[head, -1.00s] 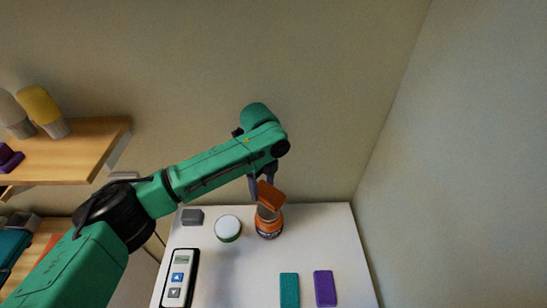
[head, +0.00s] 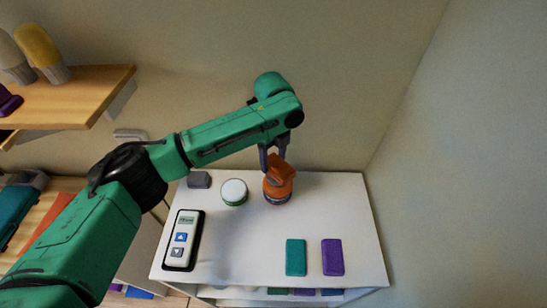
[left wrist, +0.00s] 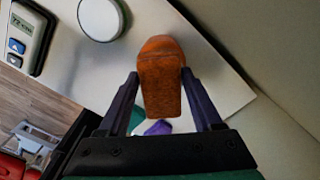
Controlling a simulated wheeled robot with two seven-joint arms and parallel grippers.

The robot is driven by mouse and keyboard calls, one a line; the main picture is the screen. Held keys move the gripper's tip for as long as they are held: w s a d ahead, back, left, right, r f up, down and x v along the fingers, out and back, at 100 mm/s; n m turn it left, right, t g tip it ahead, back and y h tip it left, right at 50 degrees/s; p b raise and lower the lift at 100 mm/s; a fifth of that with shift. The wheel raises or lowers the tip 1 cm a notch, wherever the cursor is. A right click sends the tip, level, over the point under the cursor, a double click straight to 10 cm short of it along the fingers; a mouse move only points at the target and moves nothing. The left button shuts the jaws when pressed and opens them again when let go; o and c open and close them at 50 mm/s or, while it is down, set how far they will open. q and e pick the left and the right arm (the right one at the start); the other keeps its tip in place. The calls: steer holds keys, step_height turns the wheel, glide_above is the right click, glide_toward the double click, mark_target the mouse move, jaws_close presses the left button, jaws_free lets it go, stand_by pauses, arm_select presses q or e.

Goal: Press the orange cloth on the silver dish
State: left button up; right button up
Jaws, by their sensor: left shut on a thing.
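My left gripper (head: 272,160) reaches in from the left over the back of the white table. It is shut on the orange cloth (head: 280,170), which looks like a stiff, tilted block. In the left wrist view the cloth (left wrist: 161,84) sits between the two dark fingers. I cannot make out a silver dish now; the cloth covers the jar's top. Whether cloth and jar touch is hard to tell. My right gripper is not in view.
On the white table (head: 240,235) a white-topped round tin (head: 234,191) stands left of the jar. A grey block (head: 199,179) and a handheld device (head: 183,241) lie further left. Teal (head: 296,257) and purple (head: 332,257) blocks lie in front. A wall rises behind.

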mark_target(273, 161)
arm_select(q)
steer(key=shift+w, duration=0.1)
steer(key=shift+f+b, duration=0.35)
steer(key=shift+f, duration=0.7)
stand_by(1.3)
step_height(273, 161, up, 7)
steer(key=p, duration=0.7)
steer(key=shift+r+p, duration=0.15)
steer(key=shift+p, duration=0.25)
steer(key=shift+f, duration=0.2)
